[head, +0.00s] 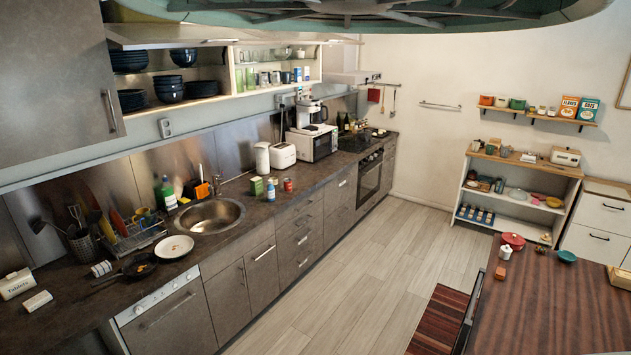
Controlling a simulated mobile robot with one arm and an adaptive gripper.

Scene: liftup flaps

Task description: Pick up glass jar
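No glass jar can be made out for certain. Small glass-like items (264,80) stand in the open upper cabinet, below a raised flap (180,38), among cups and little packages. They are too small to tell whether one is a glass jar. My gripper is not in view, so what it holds cannot be seen.
Dark bowls (170,89) and plates fill the left part of the open cabinet. Below, the counter (222,245) carries a sink (210,216), dish rack, toaster (283,155) and microwave (312,143). A wooden table (550,305) stands at right. The floor (370,265) between is clear.

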